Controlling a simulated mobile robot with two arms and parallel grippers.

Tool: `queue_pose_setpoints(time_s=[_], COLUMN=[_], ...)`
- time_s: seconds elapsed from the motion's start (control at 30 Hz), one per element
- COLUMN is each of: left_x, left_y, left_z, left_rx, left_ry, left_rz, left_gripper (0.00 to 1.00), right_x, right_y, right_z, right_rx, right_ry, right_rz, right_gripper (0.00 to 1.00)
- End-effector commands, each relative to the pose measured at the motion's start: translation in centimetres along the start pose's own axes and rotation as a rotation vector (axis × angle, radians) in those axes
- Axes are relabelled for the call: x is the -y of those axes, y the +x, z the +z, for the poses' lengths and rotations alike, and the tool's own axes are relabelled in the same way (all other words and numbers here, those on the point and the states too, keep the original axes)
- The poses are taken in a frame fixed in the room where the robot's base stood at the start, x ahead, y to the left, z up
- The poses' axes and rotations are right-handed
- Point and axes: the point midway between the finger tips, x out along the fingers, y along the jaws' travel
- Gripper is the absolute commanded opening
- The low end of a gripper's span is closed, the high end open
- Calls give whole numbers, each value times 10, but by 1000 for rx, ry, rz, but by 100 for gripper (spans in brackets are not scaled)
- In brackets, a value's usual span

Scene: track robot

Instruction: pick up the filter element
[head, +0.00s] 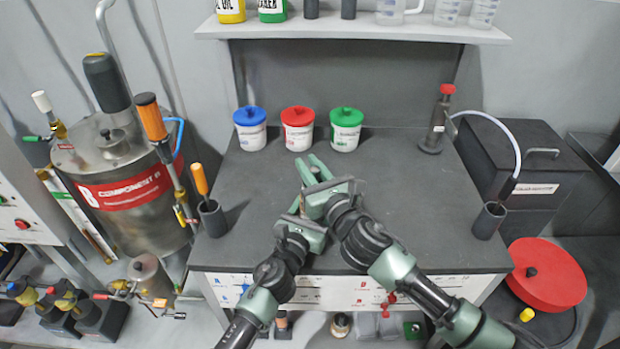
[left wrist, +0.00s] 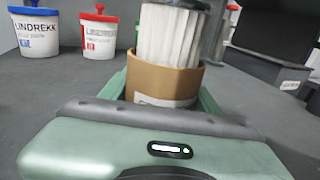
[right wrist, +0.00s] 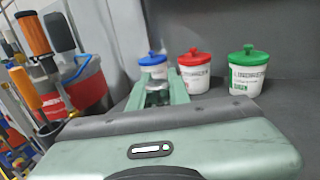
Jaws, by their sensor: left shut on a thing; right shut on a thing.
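The filter element (left wrist: 172,35), white and pleated, stands upright in a brown cardboard sleeve (left wrist: 160,80) in the left wrist view. Its lower part is hidden inside the sleeve. My left gripper (left wrist: 162,92) is shut on the sleeve, with green fingers at both sides. In the head view my left gripper (head: 302,208) is low, close beside my right gripper (head: 314,170). My right gripper (right wrist: 156,88) is shut on a small pale part between its fingers, seemingly the filter element's upper end.
Blue-lidded (head: 250,130), red-lidded (head: 298,130) and green-lidded (head: 346,130) tubs stand at the back of the dark bench (head: 410,200). A pump (head: 436,125) stands back right. Cups stand at both side edges (head: 212,220) (head: 489,222). The bench's right half is mostly clear.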

Motion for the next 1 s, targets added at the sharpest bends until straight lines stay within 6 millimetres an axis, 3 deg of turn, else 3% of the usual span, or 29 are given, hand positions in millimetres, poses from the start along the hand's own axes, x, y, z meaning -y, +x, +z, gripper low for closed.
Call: queue_pose_setpoints(time_s=[0.03,0.3,0.5,0.7,1.0], left_x=[0,0,0,0,0], left_y=[0,0,0,0,0], left_z=[0,-1,-1,-1,-1], left_rx=[-1,-1,-1,-1,-1], left_ry=[0,0,0,0,0], left_rz=[0,0,0,0,0], left_gripper=[13,13,13,13,13], right_x=[1,0,0,0,0], right_y=[1,0,0,0,0], right_z=[16,91,131,150,153], right_rx=[9,9,4,2,1], right_ry=[-6,-5,-3,-1,-1], right_rz=[2,1,1,1,1], right_gripper=[0,0,0,0,0])
